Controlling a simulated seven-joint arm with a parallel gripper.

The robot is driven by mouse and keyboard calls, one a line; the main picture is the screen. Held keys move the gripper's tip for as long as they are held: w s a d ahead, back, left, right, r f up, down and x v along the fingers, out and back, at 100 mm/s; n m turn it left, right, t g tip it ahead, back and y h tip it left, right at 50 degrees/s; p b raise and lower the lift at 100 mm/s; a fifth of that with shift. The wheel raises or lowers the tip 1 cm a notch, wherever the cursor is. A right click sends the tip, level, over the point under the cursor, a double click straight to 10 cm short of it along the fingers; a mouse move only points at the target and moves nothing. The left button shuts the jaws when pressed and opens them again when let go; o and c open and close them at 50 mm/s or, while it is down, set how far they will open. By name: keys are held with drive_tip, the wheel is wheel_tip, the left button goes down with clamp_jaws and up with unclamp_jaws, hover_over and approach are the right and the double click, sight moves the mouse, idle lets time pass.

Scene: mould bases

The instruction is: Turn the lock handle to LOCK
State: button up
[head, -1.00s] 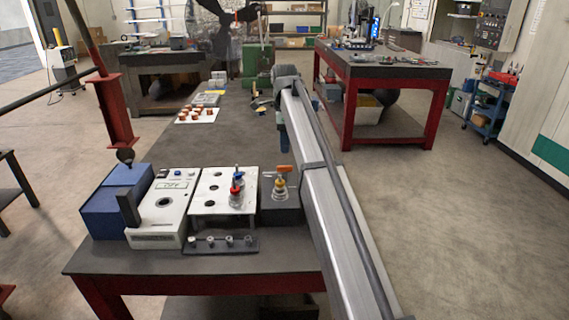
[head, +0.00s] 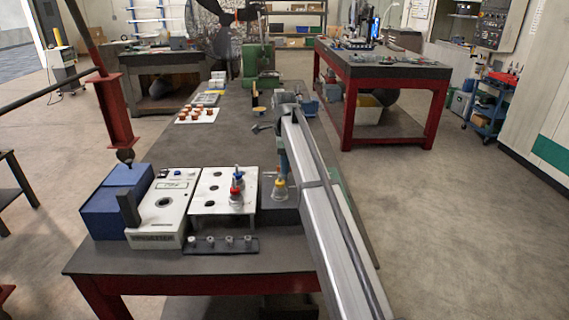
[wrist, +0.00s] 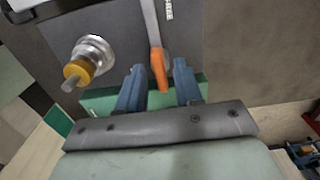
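The lock handle (wrist: 157,62) is a grey lever with an orange grip in the wrist view. Its orange end lies between the two blue fingers of my gripper (wrist: 159,68), with a visible gap on both sides. My gripper is open. A silver post with a yellow-orange knob (wrist: 80,70) stands left of the handle on the dark fixture. In the head view, my gripper (head: 282,165) is low over the dark fixture block (head: 270,212), and the yellow knob (head: 280,190) shows just below it. The handle is hidden there behind my arm.
Left of the fixture stand a white plate with holes (head: 209,205) and red and blue-topped posts, a white box with a display (head: 160,215) and a blue box (head: 110,210). A dark strip with several pegs (head: 220,246) lies in front.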

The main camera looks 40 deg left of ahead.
clamp_jaws()
drive_tip(key=shift+n, duration=0.4)
drive_tip(key=n, duration=0.8)
drive_tip(key=shift+n, duration=0.3)
drive_tip(key=n, duration=0.4)
drive_tip(key=shift+n, duration=2.2)
drive_tip(key=shift+o, duration=0.5)
unclamp_jaws()
